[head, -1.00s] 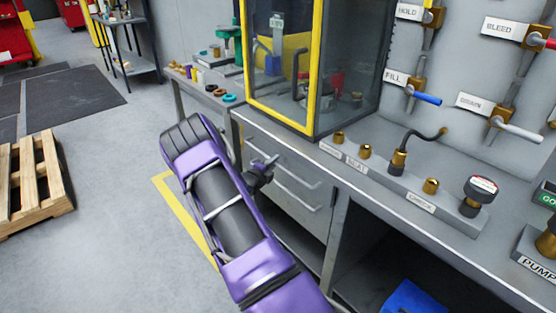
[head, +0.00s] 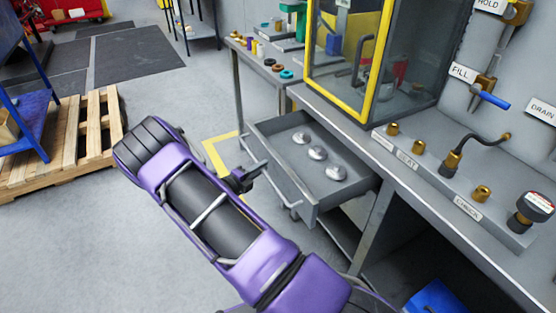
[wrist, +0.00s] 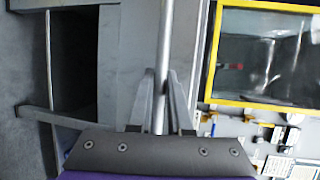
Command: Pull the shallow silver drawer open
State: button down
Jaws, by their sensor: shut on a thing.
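The shallow silver drawer (head: 285,165) stands pulled out from under the workbench in the head view. Several shiny round metal pieces (head: 317,152) lie inside it. My gripper (head: 258,170) is at the drawer's front, at the bar handle (head: 280,190). In the wrist view the handle bar (wrist: 167,50) runs between the two fingers of my gripper (wrist: 160,98), which are shut on it. The contact itself is small and partly hidden by my arm in the head view.
The workbench (head: 340,125) carries a yellow-framed glass cabinet (head: 365,60) and brass fittings (head: 417,146). A wooden pallet (head: 90,150) lies on the floor at left. A blue object (head: 437,297) is under the bench. Open floor lies in front of the drawer.

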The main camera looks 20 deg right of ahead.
jog(key=shift+s+a, duration=0.15)
jog(key=shift+a, duration=1.6)
jog(key=c, duration=0.8)
grip_release()
jog(key=shift+c, duration=0.2)
jog(key=v, duration=1.7)
jog(key=shift+s, duration=0.15)
jog(key=shift+a+r, duration=0.1)
jog(key=shift+a, duration=0.05)
